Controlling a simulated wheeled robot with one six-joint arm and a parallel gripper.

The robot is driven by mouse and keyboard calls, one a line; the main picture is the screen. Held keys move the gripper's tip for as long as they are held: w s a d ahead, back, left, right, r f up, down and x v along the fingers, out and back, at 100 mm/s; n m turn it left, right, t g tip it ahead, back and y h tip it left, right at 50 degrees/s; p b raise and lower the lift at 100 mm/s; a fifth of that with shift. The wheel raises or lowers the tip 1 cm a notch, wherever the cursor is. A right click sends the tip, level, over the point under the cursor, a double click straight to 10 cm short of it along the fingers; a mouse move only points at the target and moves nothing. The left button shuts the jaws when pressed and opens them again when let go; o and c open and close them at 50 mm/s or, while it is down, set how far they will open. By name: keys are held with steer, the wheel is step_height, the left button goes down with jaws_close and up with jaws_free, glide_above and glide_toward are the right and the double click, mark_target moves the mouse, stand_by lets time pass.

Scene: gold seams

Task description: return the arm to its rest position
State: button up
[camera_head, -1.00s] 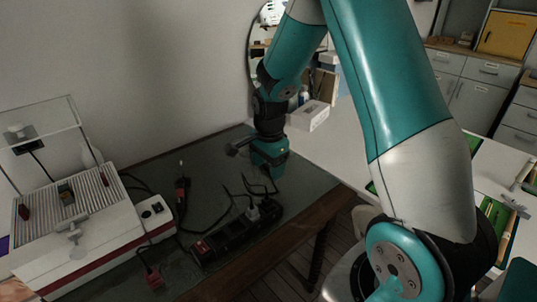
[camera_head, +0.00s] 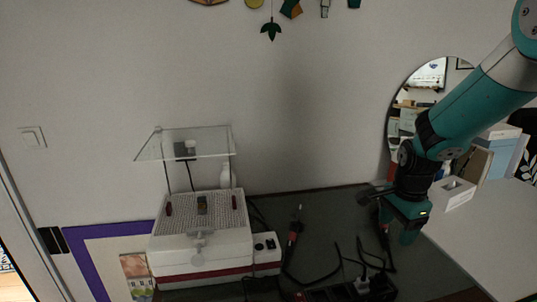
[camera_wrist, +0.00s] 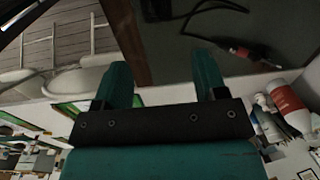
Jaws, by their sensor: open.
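My gripper (camera_head: 398,226) hangs from my teal and white arm at the right of the head view, above the right end of the dark worktop (camera_head: 345,205). In the wrist view, the two teal fingers of my gripper (camera_wrist: 162,85) stand apart with nothing between them. The wrist picture is turned, with the dark worktop (camera_wrist: 170,50) at its upper middle.
A white machine with a clear lid (camera_head: 205,235) stands left on the worktop. A black power strip (camera_head: 350,290) with cables and a soldering iron (camera_head: 293,238) lie nearby. A white box (camera_head: 452,193) and round mirror (camera_head: 400,95) are beyond my arm.

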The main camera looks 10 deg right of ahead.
steer(key=s+a+r+n+y, duration=0.1)
steer(key=s+a+r+n, duration=0.25)
steer(key=a+n, duration=0.2)
steer(key=s+a+r+n+y, duration=0.1)
steer(key=s+a+r+n, duration=0.25)
steer(key=a, duration=0.35)
steer(key=s+a+r+n+y, duration=0.1)
steer(key=s+a+r+n, duration=0.2)
steer(key=s+n, duration=0.4)
steer(key=s+a+r+n+y, duration=0.1)
steer(key=s+a+r+n, duration=0.2)
steer(key=s+a+n, duration=0.3)
steer(key=shift+s+a+n+g, duration=0.3)
steer(key=shift+s+n, duration=0.8)
steer(key=shift+w, duration=0.1)
steer(key=shift+c, duration=1.1)
steer(key=shift+f, duration=0.1)
steer(key=w+d+f+m+h+b, duration=0.2)
steer(key=w+d+f+m, duration=0.4)
steer(key=w+d+m, duration=0.5)
steer(key=w+d+f+m+h+b, duration=0.2)
steer(key=w+d+f+m, duration=0.4)
steer(key=w+d+m, duration=0.5)
steer(key=m+b, duration=0.1)
steer(key=m, duration=0.2)
